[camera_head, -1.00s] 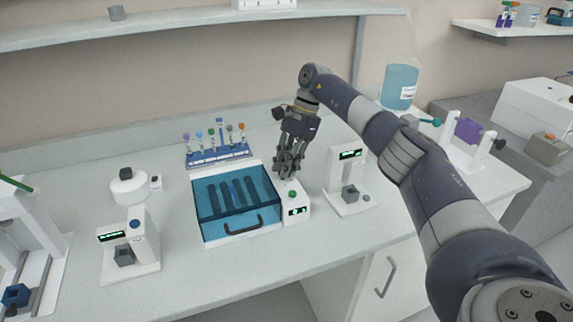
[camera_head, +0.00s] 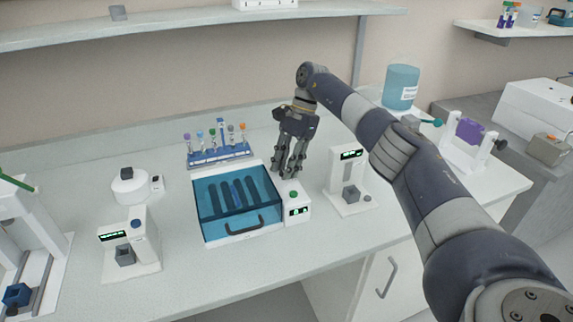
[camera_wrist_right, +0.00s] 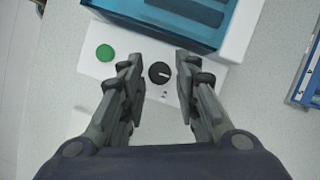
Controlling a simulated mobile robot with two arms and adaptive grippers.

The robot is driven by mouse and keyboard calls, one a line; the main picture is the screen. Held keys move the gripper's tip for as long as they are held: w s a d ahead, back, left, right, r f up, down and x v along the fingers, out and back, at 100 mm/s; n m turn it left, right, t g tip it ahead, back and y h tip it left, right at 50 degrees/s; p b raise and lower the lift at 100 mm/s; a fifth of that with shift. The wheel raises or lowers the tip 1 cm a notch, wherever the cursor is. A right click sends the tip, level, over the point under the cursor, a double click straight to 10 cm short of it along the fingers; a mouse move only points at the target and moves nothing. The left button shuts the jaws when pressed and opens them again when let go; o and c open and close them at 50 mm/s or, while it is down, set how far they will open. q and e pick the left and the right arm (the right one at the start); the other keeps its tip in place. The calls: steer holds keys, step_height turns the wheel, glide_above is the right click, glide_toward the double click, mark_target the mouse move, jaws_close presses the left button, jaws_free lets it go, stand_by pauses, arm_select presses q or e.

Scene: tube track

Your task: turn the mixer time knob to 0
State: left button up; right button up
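The mixer (camera_head: 238,208) is a white box with a blue see-through lid and a control panel on its right side. In the right wrist view a black round knob (camera_wrist_right: 160,72) with a light pointer mark sits on the panel, beside a green button (camera_wrist_right: 105,53). The green button also shows in the head view (camera_head: 293,195); the knob is hidden there by the fingers. My right gripper (camera_head: 290,174) points down over the panel's rear part. In the right wrist view its fingers (camera_wrist_right: 160,72) are apart, one on each side of the knob. Contact is not visible. My left gripper is not in view.
A rack of capped tubes (camera_head: 218,154) stands behind the mixer. A white device with a display (camera_head: 350,180) stands close on the right, another (camera_head: 130,245) on the left. The bench front (camera_head: 250,275) is clear.

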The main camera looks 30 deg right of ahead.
steer(key=shift+d+r, duration=0.1)
steer(key=shift+r, duration=0.15)
steer(key=v, duration=0.7)
stand_by(0.5)
